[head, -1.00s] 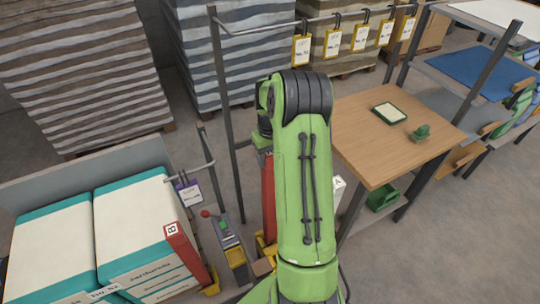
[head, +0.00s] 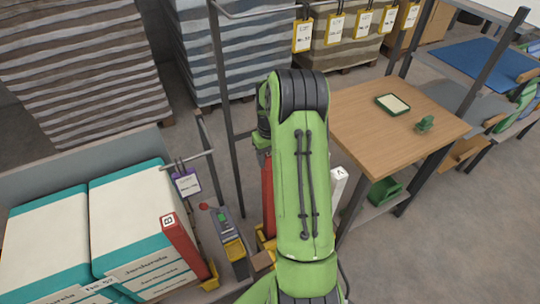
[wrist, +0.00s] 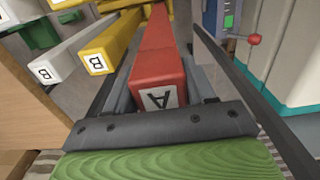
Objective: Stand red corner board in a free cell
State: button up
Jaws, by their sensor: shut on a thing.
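A long red corner board with an "A" label on its end shows in the wrist view (wrist: 160,75). My gripper (wrist: 158,92) is shut on it near that labelled end. Another red board (head: 184,246), labelled "B", leans by the sacks at the left. In the wrist view, a yellow board (wrist: 105,50) and a white board (wrist: 62,60), both labelled "B", stand left of the held board.
A grey and yellow control post with a red knob (head: 228,235) stands left of my arm. White and teal sacks (head: 130,220) fill the left. A wooden table (head: 375,135) stands at the right. A rail with hanging yellow tags (head: 334,35) crosses the back.

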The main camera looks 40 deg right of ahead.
aim_at(270, 176)
jog(key=shift+r, duration=0.1)
jog(key=shift+f+b, duration=2.7)
jog(key=shift+f, duration=1.05)
jog(key=shift+f+b, duration=0.9)
jog(key=shift+f, duration=0.35)
jog(key=o, duration=1.2)
jog(key=shift+o, duration=0.2)
notch_tip(270, 176, up, 16)
jog(key=p, duration=0.3)
jog(key=shift+p, duration=0.35)
jog(key=shift+f, duration=0.1)
